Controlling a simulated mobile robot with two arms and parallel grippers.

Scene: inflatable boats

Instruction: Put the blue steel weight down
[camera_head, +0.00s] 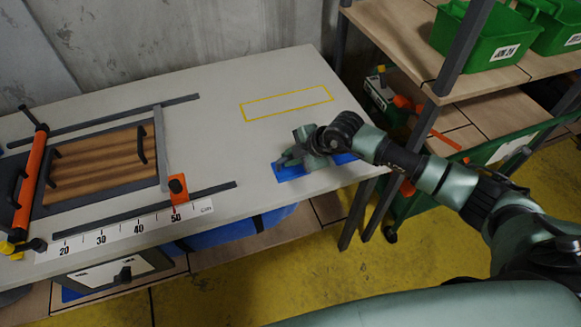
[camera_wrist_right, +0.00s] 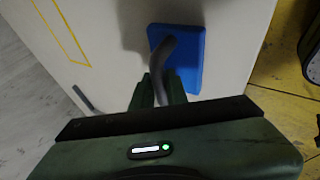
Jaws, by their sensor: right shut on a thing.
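The blue steel weight (camera_head: 289,172) is a flat blue block at the right part of the light table top (camera_head: 240,142), close to its front edge. In the right wrist view the blue weight (camera_wrist_right: 191,48) shows with a dark curved handle (camera_wrist_right: 158,68) on it. My right gripper (camera_head: 302,155) is over the weight, and its fingers (camera_wrist_right: 157,90) are shut on the handle. The gripper and wrist hide part of the weight. I cannot tell whether its underside touches the table. My left gripper is not in view.
A yellow outlined rectangle (camera_head: 287,102) on the table behind the weight is empty. A wooden board fixture with rails (camera_head: 100,166) and a ruler strip (camera_head: 125,230) fill the left side. A shelf with green crates (camera_head: 484,38) stands at the right.

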